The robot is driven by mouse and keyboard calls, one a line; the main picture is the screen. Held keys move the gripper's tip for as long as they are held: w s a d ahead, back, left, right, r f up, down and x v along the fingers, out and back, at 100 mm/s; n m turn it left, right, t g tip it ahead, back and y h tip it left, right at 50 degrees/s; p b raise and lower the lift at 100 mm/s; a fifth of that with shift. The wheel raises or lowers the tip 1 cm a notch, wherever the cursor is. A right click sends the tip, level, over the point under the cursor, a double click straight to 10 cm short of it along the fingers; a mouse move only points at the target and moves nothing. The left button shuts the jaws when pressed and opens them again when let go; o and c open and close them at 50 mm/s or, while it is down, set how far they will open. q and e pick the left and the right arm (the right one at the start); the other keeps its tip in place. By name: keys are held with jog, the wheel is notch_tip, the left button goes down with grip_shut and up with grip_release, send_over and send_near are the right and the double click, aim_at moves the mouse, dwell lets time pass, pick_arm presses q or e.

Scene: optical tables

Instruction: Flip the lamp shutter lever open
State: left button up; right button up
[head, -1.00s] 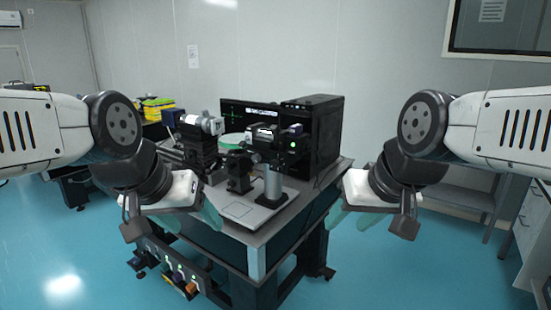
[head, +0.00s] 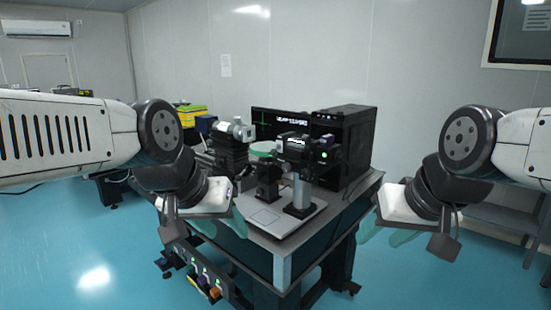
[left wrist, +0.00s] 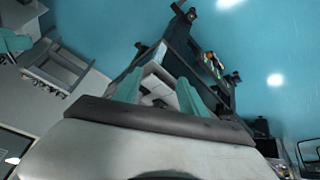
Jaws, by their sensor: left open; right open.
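An optical instrument stands on the table (head: 287,248) in the head view. It has a black unit with a small green light (head: 323,155) on a silver post (head: 301,192), and a grey cylindrical part (head: 240,131) on a dark stage to the left. I cannot make out the lamp shutter lever at this size. My left gripper (head: 222,226) is open and empty in front of the table's left side. Its teal fingers also show in the left wrist view (left wrist: 160,92). My right gripper (head: 386,233) is open and empty, off the table's right edge.
A black computer case (head: 345,145) and a monitor (head: 268,122) stand at the back of the table. Yellow boxes (head: 190,117) sit on another table behind.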

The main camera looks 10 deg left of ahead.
pick_arm(q)
jog(key=shift+w+d+f, duration=0.1)
jog(key=shift+d+f, duration=0.1)
jog(key=shift+d, duration=0.1)
jog(key=c, duration=0.3)
jog(key=d, duration=0.1)
jog(key=d+n+g+h, duration=0.1)
jog(key=d+f+n+g, duration=0.1)
jog(key=shift+w+f+h, duration=0.1)
jog(key=shift+w+h, duration=0.3)
grip_shut()
jog(key=w+d+r+n+g+h, duration=0.1)
jog(key=w+d+r+n+h, duration=0.1)
jog(key=w+d+n+h, duration=0.85)
jog(key=w+a+f+n+t+y, duration=0.1)
jog(key=w+a+n+t, duration=0.5)
jog(key=w, duration=0.6)
jog(key=w+a+f+n+t+y, duration=0.2)
jog(key=w+a+f+n+t, duration=0.2)
jog(key=w+a+n+t, duration=0.3)
jog(key=w+a+n, duration=0.4)
jog(key=w, duration=0.1)
jog(key=shift+f, duration=0.25)
